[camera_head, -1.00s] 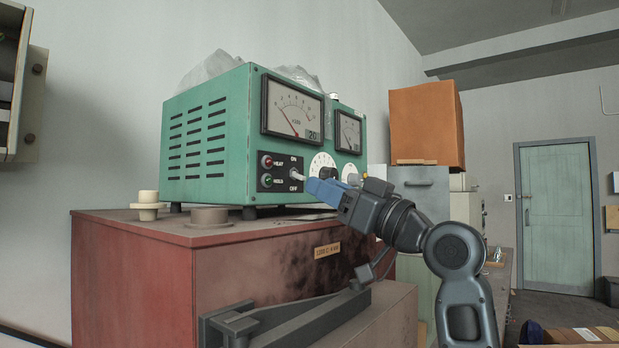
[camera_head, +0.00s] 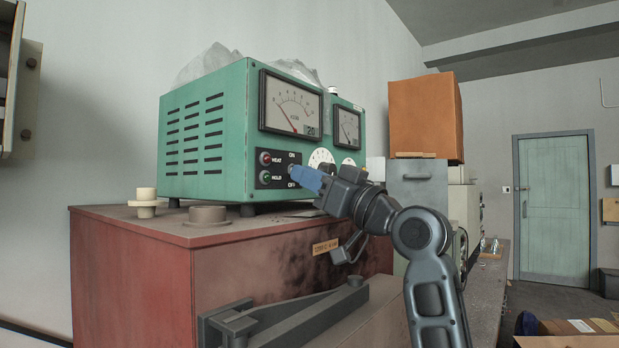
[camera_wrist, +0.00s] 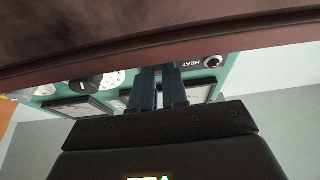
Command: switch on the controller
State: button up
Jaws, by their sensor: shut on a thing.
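The controller (camera_head: 205,182) is a green box with two dial meters, standing on a red-brown cabinet. Its small black panel (camera_head: 265,180) has a red lamp by HEAT, a green lamp by HOLD, and a switch position marked ON above and OFF below. My gripper (camera_head: 294,173) has blue fingers, shut on the switch lever at the right side of this panel. The fingertips hide the lever, so its tilt cannot be told. In the wrist view, the fingers (camera_wrist: 158,88) are close together at the controller's face, beside the HEAT label.
The red-brown cabinet top (camera_head: 120,222) carries a cream knob (camera_head: 146,203) and a low round cap (camera_head: 208,215) in front of the controller. A large white dial (camera_head: 321,160) is right of the fingers. An orange box (camera_head: 425,115) stands behind at right.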

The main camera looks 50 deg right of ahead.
grip_shut()
jog(key=r+g+p, duration=0.1)
jog(key=p, duration=0.2)
jog(key=shift+s, duration=0.1)
jog(key=r+g+p, duration=0.1)
jog(key=g+p, duration=0.1)
jog(key=p, duration=0.1)
jog(key=shift+r+g+p, duration=0.25)
jog(key=shift+r+g, duration=0.05)
jog(key=shift+g, duration=0.95)
jog(key=shift+r+g+p, duration=0.2)
jog(key=shift+r+g, duration=0.05)
jog(key=shift+g, duration=1)
jog(key=shift+w, duration=0.2)
jog(key=o, duration=0.6)
grip_release()
